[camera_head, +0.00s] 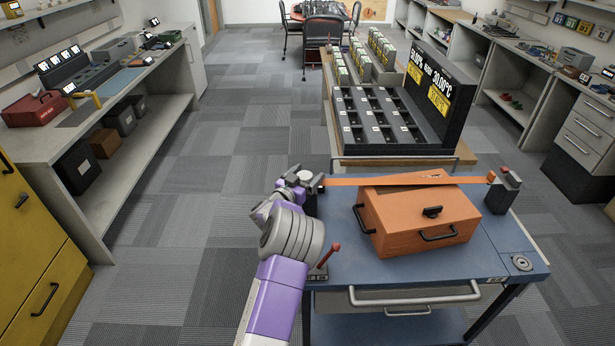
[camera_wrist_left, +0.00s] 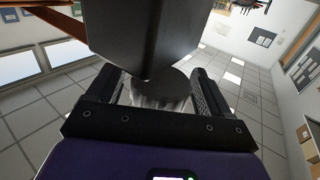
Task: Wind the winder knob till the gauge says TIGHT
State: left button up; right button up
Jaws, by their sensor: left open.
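My left gripper (camera_head: 305,178) is at the back left corner of the blue bench, by the left end of the orange strap (camera_head: 400,180). In the left wrist view its jaws (camera_wrist_left: 155,95) are open, one finger on each side of a grey ribbed knob (camera_wrist_left: 162,100), which looks like the winder knob. The knob sits under a large dark block (camera_wrist_left: 150,35). I cannot tell whether the fingers touch it. The strap runs over an orange case (camera_head: 415,222) to a dark post (camera_head: 502,188) at the right. No gauge reading can be made out. My right gripper is not in view.
A red-handled lever (camera_head: 329,258) stands at the front left of the blue bench (camera_head: 345,262), close to my left arm. A black compartment tray (camera_head: 385,125) is on a table behind. A side bench (camera_head: 105,100) stands at the left, with open floor between.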

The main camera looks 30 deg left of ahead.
pick_arm(q)
jog(key=shift+w, duration=0.25)
jog(key=c, duration=1)
jog(key=shift+o, duration=0.2)
jog(key=shift+m+h, duration=0.3)
jog(key=shift+h, duration=0.2)
